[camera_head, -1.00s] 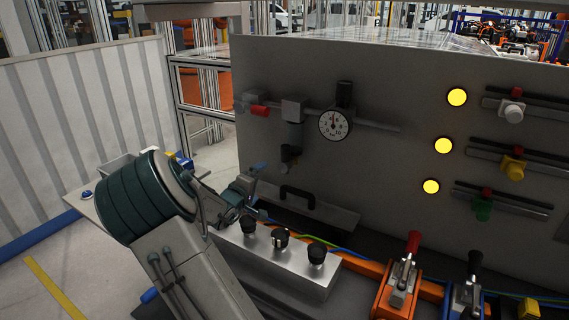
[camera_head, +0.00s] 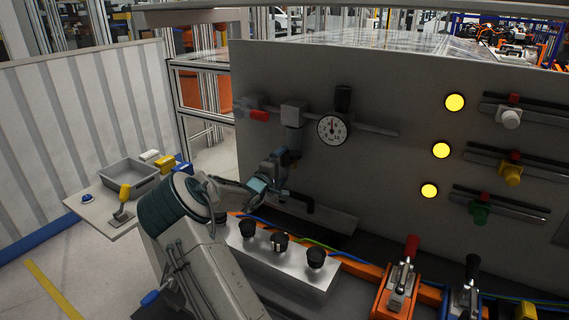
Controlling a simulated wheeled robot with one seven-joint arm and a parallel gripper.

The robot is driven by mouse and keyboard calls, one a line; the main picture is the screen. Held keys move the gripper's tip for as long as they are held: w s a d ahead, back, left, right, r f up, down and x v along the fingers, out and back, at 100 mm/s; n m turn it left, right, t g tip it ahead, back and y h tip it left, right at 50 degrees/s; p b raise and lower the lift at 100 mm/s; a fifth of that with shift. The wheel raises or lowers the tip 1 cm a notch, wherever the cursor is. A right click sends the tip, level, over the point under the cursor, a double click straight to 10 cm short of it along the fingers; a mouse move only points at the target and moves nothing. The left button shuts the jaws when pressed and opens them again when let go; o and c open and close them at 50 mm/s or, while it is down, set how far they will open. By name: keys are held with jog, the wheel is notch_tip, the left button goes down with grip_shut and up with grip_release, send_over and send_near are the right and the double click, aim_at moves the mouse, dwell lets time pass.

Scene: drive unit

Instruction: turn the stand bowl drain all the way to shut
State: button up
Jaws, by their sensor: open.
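The filter unit (camera_head: 294,115) is mounted on the grey panel, left of the round gauge (camera_head: 332,129). Its bowl (camera_head: 294,139) hangs below the block. The drain at the bowl's bottom is mostly hidden behind my gripper, so I cannot tell how far it is turned. My gripper (camera_head: 286,160) is open, just below the bowl and at the drain. Whether the fingers touch the drain or stand around it is too small to tell.
A red-handled valve (camera_head: 259,115) is on the pipe to the left. A black handle (camera_head: 297,201) and a box with black knobs (camera_head: 281,262) lie below my gripper. Toggle clamps (camera_head: 401,285) stand at the lower right. A side shelf holds a grey tray (camera_head: 130,176).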

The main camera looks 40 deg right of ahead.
jog(key=shift+x, duration=1.1)
jog(key=shift+a, duration=0.1)
jog(key=c, duration=1)
